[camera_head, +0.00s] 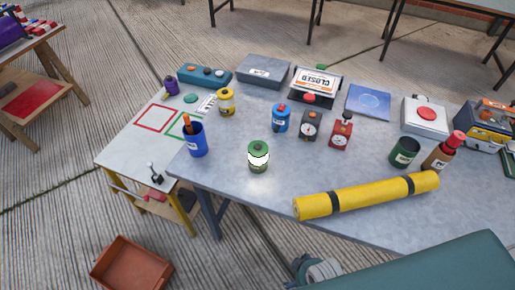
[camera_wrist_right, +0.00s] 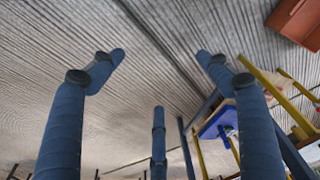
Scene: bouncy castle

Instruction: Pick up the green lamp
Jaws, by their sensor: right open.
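The green lamp (camera_head: 258,157) stands upright on the grey table, near its front left edge. It is a small green cylinder with a bright white glowing band. My right gripper (camera_head: 304,266) is low in the head view, in front of and below the table edge, apart from the lamp and only partly seen. In the right wrist view its blue fingers (camera_wrist_right: 160,57) are spread wide with nothing between them. The lamp does not show in that view. My left gripper is not in view.
A blue cup (camera_head: 196,141) stands left of the lamp and a yellow roll (camera_head: 368,195) lies to its right. A blue canister (camera_head: 281,119) and a yellow jar (camera_head: 226,102) stand behind. An orange crate (camera_head: 132,264) is on the floor. The tabletop close around the lamp is clear.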

